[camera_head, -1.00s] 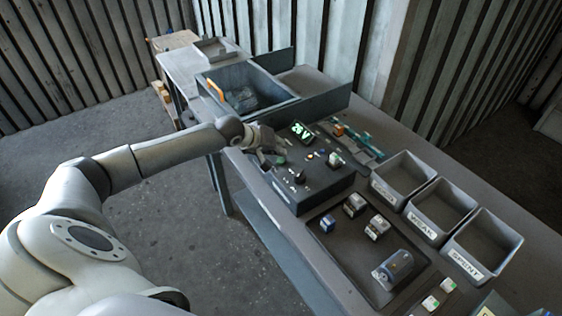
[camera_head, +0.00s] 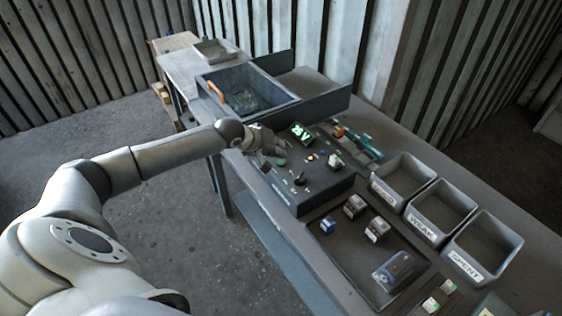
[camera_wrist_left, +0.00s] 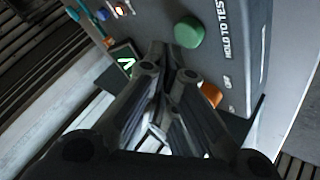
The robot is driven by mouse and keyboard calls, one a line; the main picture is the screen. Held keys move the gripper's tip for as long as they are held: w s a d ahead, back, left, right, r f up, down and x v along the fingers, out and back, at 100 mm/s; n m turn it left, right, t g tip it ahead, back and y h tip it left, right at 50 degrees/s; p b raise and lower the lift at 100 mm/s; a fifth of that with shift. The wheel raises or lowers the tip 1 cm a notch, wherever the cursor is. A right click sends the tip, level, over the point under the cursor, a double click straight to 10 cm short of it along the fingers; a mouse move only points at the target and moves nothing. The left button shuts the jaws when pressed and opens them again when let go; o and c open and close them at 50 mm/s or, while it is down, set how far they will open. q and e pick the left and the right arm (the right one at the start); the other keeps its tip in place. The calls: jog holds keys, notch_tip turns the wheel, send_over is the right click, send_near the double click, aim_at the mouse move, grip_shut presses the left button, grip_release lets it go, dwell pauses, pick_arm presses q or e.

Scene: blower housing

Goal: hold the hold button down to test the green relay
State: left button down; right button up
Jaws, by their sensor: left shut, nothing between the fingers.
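The green hold button (camera_wrist_left: 189,32) stands on the dark test box (camera_head: 318,190); the wrist view shows it beside the print "HOLD TO TEST". It also shows in the head view (camera_head: 282,162). My left gripper (camera_wrist_left: 165,50) is shut and empty, its fingertips close to the button's edge; I cannot tell whether they touch it. In the head view the left gripper (camera_head: 278,148) is at the box's left back part. The lit display (camera_head: 300,133) reads a value ending in V. A relay with a green part (camera_head: 335,162) sits on the box top. My right gripper is not in view.
Three grey bins (camera_head: 402,180), with labels on their fronts, stand to the right. Teal tools (camera_head: 362,147) lie beyond the box.

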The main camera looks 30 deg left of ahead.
pick_arm(q)
jog(key=shift+f, duration=0.2)
jog(key=shift+f, duration=0.15)
jog(key=shift+f, duration=0.55)
dwell(0.9)
dwell(1.7)
jog(key=shift+r, duration=0.1)
jog(key=shift+r+p, duration=0.8)
jog(key=shift+p, duration=0.35)
